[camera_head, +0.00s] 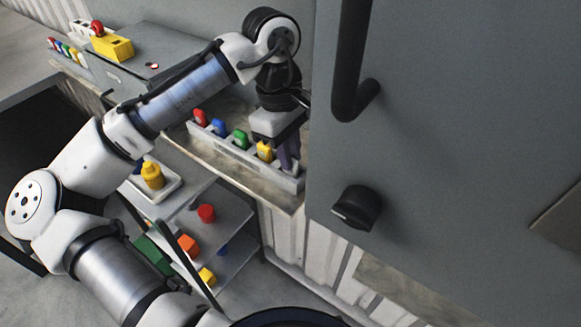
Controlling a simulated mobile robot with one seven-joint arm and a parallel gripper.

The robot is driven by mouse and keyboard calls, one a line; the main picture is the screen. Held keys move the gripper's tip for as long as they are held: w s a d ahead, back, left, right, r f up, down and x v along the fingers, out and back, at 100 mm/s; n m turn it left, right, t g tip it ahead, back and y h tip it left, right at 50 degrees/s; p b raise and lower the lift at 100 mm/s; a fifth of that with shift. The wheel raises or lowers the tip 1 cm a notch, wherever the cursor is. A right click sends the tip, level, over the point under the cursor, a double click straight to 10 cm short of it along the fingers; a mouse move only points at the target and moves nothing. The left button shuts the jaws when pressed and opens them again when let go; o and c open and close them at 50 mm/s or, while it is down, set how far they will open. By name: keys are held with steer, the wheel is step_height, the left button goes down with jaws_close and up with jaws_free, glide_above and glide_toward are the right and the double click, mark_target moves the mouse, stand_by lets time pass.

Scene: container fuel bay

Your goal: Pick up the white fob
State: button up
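A pale rack (230,149) on a ledge holds a row of fobs: red (200,118), blue (219,127), green (241,138) and yellow (264,150). I cannot make out a white fob in this row. My gripper (287,158) points down at the right end of the rack, just right of the yellow fob. Its fingers look dark purple and reach down to the rack. They hide the slot there, and I cannot tell whether anything is between them or how far apart they are.
A large grey cabinet panel (450,130) with a black handle (355,97) and black knob (357,207) stands close right of my gripper. A shelf below holds a yellow bottle (152,175) and a red cylinder (206,213). A yellow block (112,46) is at upper left.

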jaws_close()
steer(key=shift+r, duration=0.1)
steer(key=shift+r+b, duration=0.3)
steer(key=shift+r, duration=0.35)
steer(key=shift+s+a+r+b, duration=0.1)
steer(key=shift+r+b, duration=0.1)
steer(key=shift+r, duration=0.3)
steer(key=shift+s+a+r+b, duration=0.1)
steer(key=shift+r+b, duration=0.1)
steer(key=shift+r, duration=0.25)
steer(key=s+a+b, duration=0.3)
steer(key=s+a, duration=0.7)
steer(key=s, duration=0.4)
step_height(320, 180, up, 7)
steer(key=p, duration=0.7)
steer(key=shift+f, duration=0.2)
steer(key=shift+s+a, duration=0.1)
